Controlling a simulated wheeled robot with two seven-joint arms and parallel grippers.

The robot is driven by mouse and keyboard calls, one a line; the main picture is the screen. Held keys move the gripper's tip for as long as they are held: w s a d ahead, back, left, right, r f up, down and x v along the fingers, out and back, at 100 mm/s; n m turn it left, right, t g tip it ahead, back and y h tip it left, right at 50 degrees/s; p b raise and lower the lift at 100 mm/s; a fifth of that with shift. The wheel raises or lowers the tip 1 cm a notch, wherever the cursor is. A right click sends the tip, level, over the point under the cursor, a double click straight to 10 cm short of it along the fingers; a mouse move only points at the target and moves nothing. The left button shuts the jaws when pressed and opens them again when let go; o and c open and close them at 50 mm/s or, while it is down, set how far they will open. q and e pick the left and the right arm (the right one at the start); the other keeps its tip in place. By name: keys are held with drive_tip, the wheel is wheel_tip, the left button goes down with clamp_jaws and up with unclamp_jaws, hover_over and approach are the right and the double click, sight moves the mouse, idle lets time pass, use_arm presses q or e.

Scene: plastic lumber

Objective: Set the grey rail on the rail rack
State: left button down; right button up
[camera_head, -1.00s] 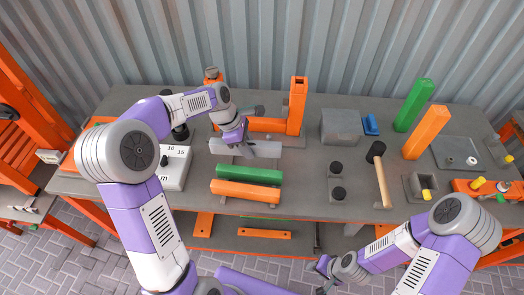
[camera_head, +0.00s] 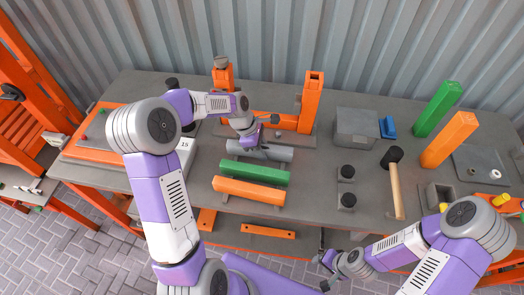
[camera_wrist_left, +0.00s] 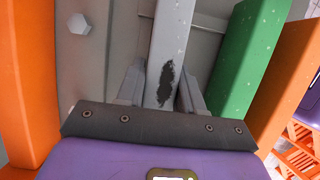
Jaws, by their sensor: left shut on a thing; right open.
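The grey rail (camera_head: 275,154) lies level behind the green rail (camera_head: 255,171) and orange rail (camera_head: 248,190) in the head view, roughly parallel to them. My left gripper (camera_head: 246,143) is shut on it from above. In the left wrist view the grey rail (camera_wrist_left: 171,45), with a dark worn patch, runs between the two fingers. What looks like the rail rack (camera_head: 226,198) shows as small grey ends under the orange rail; the rest is covered. I cannot tell whether the grey rail touches it. My right gripper (camera_head: 329,272) is open and empty, low in front of the bench.
An orange frame with an upright post (camera_head: 312,100) stands close behind the grey rail. A grey block (camera_head: 357,126), a mallet (camera_head: 395,185) and black knobs (camera_head: 347,185) are to the right. Green (camera_head: 436,108) and orange (camera_head: 449,139) posts stand farther right.

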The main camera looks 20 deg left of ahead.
use_arm(q)
drive_tip(key=shift+f, duration=0.15)
drive_tip(key=c, duration=0.7)
unclamp_jaws()
drive_tip(key=p+v, duration=0.3)
drive_tip(key=v, duration=0.9)
drive_tip(key=shift+s+a, duration=0.1)
